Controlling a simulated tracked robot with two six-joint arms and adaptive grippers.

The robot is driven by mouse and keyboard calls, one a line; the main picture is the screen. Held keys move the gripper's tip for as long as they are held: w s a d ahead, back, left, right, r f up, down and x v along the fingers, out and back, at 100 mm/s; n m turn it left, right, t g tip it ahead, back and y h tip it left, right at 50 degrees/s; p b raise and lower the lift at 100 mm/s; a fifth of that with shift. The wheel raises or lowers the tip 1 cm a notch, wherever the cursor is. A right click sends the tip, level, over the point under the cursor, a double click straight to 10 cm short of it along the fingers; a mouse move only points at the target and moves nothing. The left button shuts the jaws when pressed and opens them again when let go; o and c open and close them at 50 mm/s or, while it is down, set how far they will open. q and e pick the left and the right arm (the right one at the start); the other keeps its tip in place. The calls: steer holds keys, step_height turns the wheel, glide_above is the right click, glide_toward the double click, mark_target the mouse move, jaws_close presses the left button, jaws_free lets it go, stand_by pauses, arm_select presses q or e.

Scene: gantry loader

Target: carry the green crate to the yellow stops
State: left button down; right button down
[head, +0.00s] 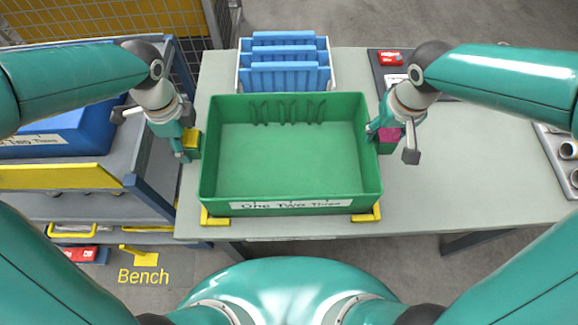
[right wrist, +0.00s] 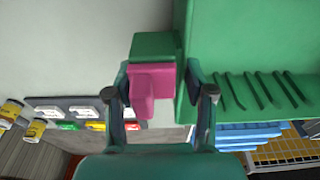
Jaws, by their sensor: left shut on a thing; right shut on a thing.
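The green crate (head: 285,165) is empty and looks level at the front of the table, its white label (head: 290,204) facing me. It also shows in the right wrist view (right wrist: 260,30). Two yellow stops (head: 214,217) (head: 368,214) lie at its front corners; I cannot tell whether it touches them or rests on the table. My left gripper (head: 187,146) is shut on the crate's yellow-marked left handle (head: 194,140). My right gripper (head: 381,137) is shut on the magenta-marked right handle (head: 389,136); the magenta part (right wrist: 151,85) shows between its fingers in the right wrist view.
A white rack with blue panels (head: 285,62) stands close behind the crate. A dark board with red items (head: 390,58) lies at the back right. A grey tray with cylindrical parts (head: 566,150) is at the right edge. A cart with a blue bin (head: 50,135) stands left. The table right of the crate is clear.

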arm_select(q)
steer(key=shift+c, duration=2.4)
jaws_free()
arm_select(e)
steer(key=shift+c, duration=2)
jaws_free()
arm_select(q)
step_height(320, 180, up, 12)
steer(key=shift+f, duration=0.15)
arm_select(e)
steer(key=shift+r, duration=0.3)
step_height(320, 180, up, 11)
steer(key=s, duration=0.2)
